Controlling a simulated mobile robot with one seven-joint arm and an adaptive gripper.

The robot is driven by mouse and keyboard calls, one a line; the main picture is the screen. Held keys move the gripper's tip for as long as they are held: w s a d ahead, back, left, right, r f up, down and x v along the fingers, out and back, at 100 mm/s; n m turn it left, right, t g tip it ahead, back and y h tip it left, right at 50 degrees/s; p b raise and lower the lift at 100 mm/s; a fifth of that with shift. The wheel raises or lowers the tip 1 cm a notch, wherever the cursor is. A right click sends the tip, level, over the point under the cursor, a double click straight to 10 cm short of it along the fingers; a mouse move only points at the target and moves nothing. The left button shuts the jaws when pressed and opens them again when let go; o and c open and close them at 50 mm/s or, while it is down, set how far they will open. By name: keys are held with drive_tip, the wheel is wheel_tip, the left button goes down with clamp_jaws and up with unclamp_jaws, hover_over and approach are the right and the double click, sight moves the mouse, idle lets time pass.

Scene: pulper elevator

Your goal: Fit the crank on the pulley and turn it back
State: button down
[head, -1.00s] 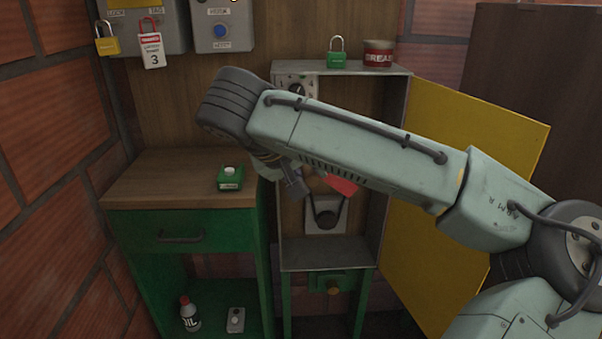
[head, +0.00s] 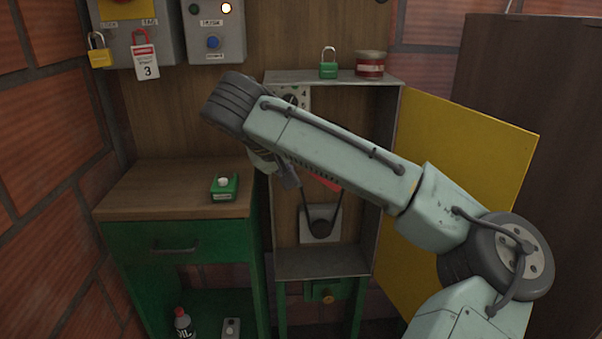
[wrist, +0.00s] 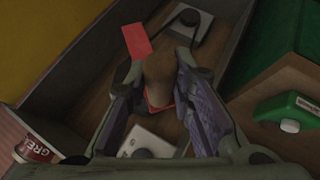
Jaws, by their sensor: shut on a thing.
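My gripper (wrist: 158,80) shows in the wrist view with a finger on each side of the brown, rounded grip of the crank (wrist: 159,66). A red part shows below the grip between the fingers, and another red piece (wrist: 137,41) shows beyond it. In the head view my gripper (head: 287,177) is at the open cabinet, mostly behind my arm. The red piece (head: 326,181) shows below my arm. A dark belt runs down to the lower pulley (head: 321,229). The upper pulley and the crank's seating are hidden, so I cannot tell whether they are joined.
The yellow cabinet door (head: 440,210) stands open at right. A green padlock (head: 328,68) and a grease tin (head: 371,64) stand on the cabinet.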

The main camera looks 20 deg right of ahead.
drive_tip(key=shift+w+d, duration=0.25)
drive_tip(key=shift+w, duration=0.65)
drive_tip(key=shift+w+d, duration=0.1)
drive_tip(key=shift+w, duration=0.2)
drive_tip(key=shift+s, duration=0.1)
drive_tip(key=shift+w+d+p, duration=0.3)
drive_tip(key=shift+w+p, duration=0.05)
drive_tip(key=shift+w, duration=0.7)
drive_tip(key=shift+w+d+p, duration=0.25)
drive_tip(key=shift+w+p, duration=0.1)
drive_tip(key=shift+w, duration=0.65)
idle(2.6)
idle(0.5)
drive_tip(key=shift+a+f+h+b, duration=0.2)
drive_tip(key=shift+f+h+b, duration=0.1)
drive_tip(key=shift+w+a+f+h, duration=0.15)
drive_tip(key=shift+a+f+h, duration=0.1)
drive_tip(key=shift+h, duration=0.05)
drive_tip(key=shift+f+n, duration=0.15)
drive_tip(key=shift+n, duration=0.15)
drive_tip(key=shift+a, duration=0.1)
